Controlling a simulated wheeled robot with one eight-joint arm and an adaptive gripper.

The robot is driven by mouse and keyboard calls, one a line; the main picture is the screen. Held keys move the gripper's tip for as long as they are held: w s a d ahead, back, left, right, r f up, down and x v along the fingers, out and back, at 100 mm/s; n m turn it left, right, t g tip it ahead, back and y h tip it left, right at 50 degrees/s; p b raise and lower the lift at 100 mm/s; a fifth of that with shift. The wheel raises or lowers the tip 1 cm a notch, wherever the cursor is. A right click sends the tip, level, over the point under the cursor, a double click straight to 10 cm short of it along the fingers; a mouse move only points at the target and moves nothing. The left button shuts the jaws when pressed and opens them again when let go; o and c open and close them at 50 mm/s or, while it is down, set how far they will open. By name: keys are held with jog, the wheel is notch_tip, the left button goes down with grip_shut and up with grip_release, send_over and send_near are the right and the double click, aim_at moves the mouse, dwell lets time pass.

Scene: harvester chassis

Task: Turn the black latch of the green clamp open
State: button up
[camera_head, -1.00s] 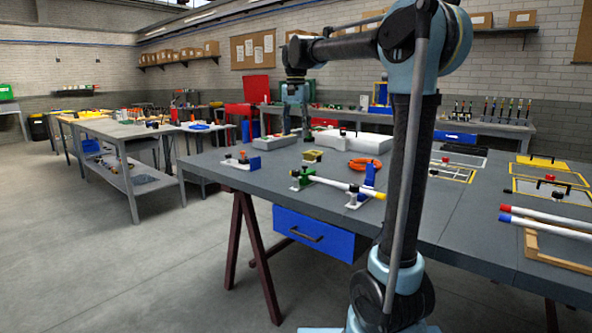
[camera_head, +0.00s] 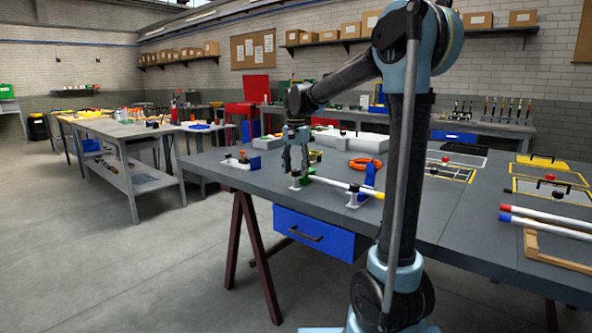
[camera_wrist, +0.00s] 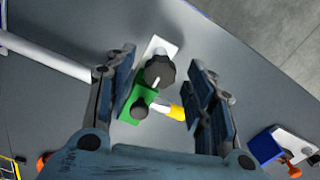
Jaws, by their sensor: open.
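The green clamp (camera_head: 308,174) stands near the table's front edge, at the left end of a white rod (camera_head: 338,184). In the wrist view the clamp (camera_wrist: 128,103) sits on a white base plate, with a lobed black knob (camera_wrist: 159,70) and a smaller dark knob (camera_wrist: 139,109). I cannot tell for sure which is the latch. My gripper (camera_head: 296,170) points down over the clamp. In the wrist view its open fingers (camera_wrist: 160,62) lie either side of the lobed knob, with visible gaps. The rod's yellow end (camera_wrist: 178,113) shows beside the green part.
A blue clamp (camera_head: 369,176) holds the rod's other end. An orange tool (camera_head: 361,163) lies behind. A blue-and-white fixture (camera_head: 243,162) stands to the left; a long light grey block (camera_head: 350,141) lies behind. The table's front edge is close to the clamp.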

jog(key=shift+f, duration=0.1)
jog(key=c, duration=1.1)
jog(key=shift+o, duration=0.2)
jog(key=shift+n, duration=0.3)
jog(key=n, duration=0.3)
jog(key=shift+n, duration=0.3)
jog(key=n, duration=0.4)
jog(key=shift+n, duration=0.3)
jog(key=n, duration=0.4)
jog(key=shift+d+n, duration=0.1)
jog(key=shift+n, duration=2.4)
